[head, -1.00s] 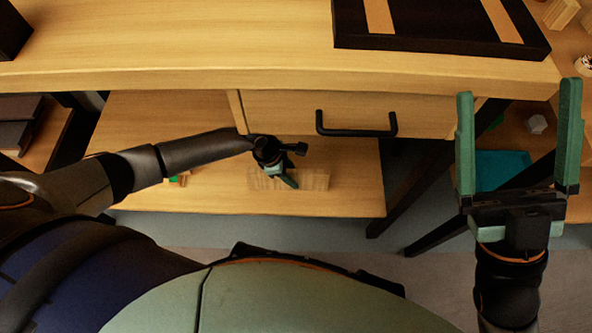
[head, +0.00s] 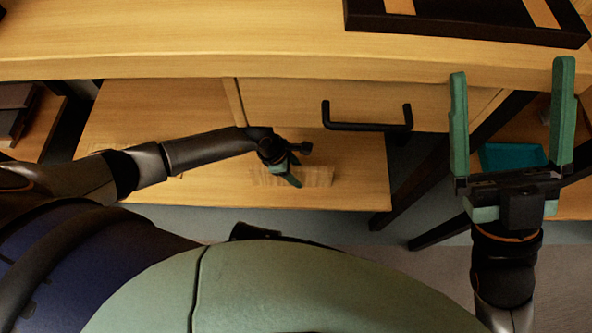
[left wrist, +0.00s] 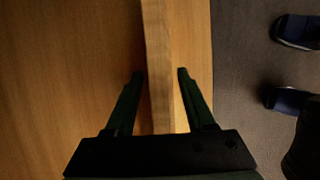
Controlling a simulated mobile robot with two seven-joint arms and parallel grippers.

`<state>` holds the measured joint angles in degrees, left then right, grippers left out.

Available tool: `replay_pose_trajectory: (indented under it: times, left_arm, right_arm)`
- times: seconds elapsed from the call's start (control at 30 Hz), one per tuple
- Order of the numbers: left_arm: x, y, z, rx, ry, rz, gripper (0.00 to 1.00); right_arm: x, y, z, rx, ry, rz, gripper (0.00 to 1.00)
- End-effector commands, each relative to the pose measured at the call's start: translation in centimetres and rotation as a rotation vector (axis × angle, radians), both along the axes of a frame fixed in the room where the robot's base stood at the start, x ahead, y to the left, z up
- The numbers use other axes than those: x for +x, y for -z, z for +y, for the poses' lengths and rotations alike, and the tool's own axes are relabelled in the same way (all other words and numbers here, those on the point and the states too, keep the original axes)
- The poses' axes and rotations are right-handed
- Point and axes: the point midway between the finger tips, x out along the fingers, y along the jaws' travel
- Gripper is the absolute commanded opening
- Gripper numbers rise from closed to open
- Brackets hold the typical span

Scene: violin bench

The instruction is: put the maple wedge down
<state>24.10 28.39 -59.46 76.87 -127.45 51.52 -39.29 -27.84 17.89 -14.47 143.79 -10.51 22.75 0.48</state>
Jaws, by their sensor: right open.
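The maple wedge (head: 318,177) is a pale, striped wooden piece at the lower shelf, near its front edge, below the drawer. My left gripper (head: 292,181) is at the wedge, with its fingers on either side of it. In the left wrist view the wedge (left wrist: 157,60) runs as a long upright strip between the fingers of my left gripper (left wrist: 160,74). A narrow gap shows beside each finger, so the jaws look open around it. My right gripper (head: 510,75) is open and empty, in front of the bench's right part.
The lower shelf (head: 355,180) is bare to the right of the wedge. Above it is a drawer with a black handle (head: 367,126). A dark tray (head: 460,27) lies on the bench top (head: 180,40). A teal bin (head: 510,156) stands on the right shelf.

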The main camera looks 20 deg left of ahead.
Motion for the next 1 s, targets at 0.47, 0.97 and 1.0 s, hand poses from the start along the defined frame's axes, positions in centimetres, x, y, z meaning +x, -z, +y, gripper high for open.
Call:
replay_pose_trajectory:
  times: [0.47,0.97,1.0]
  left_arm:
    - [0.0,-1.1,0.3,0.001,-0.001,-0.002,0.67]
    - [-1.0,-10.0,3.9,0.001,0.001,-0.001,0.67]
    - [-1.1,-10.4,4.1,0.001,0.001,-0.001,0.67]
  right_arm:
    - [0.0,-0.8,-0.1,0.007,-0.001,0.0,1.0]
    - [-0.2,-5.9,-0.6,-0.011,0.037,-0.044,1.0]
    - [-0.2,-6.1,-0.7,-0.014,0.042,-0.046,1.0]
